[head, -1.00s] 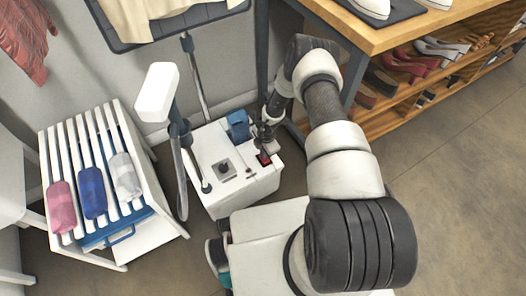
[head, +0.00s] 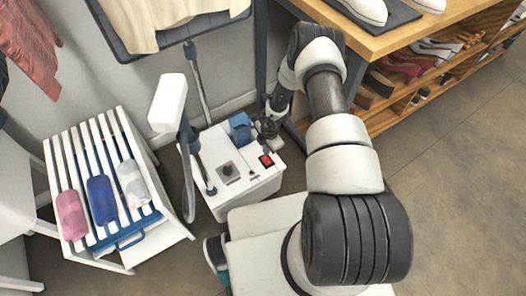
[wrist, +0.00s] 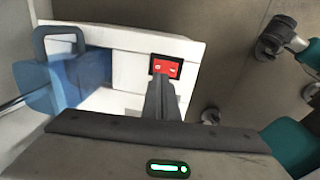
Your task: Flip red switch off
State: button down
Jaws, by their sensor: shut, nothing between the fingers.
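The red switch (head: 266,160) sits in a dark frame on top of a white steamer base (head: 232,180). In the wrist view the red switch (wrist: 166,67) shows two pale marks; I cannot tell which way it is tipped. My gripper (head: 268,138) is just behind the switch in the head view, fingers pointing down. In the wrist view my gripper (wrist: 160,84) has its dark fingers together, with the tips at the near edge of the switch. I cannot tell whether they touch it. Nothing is held.
A blue part (head: 240,127) stands on the base left of my gripper, with a grey knob (head: 227,169) in front. The upright white-headed steamer wand (head: 168,103) stands left. A white slatted rack (head: 103,200) is farther left; a wooden shoe shelf (head: 430,38) is right.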

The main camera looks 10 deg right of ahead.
notch_tip(320, 180, up, 9)
jog(key=w+p, duration=0.1)
jog(key=shift+p, duration=0.4)
jog(key=shift+a, duration=0.15)
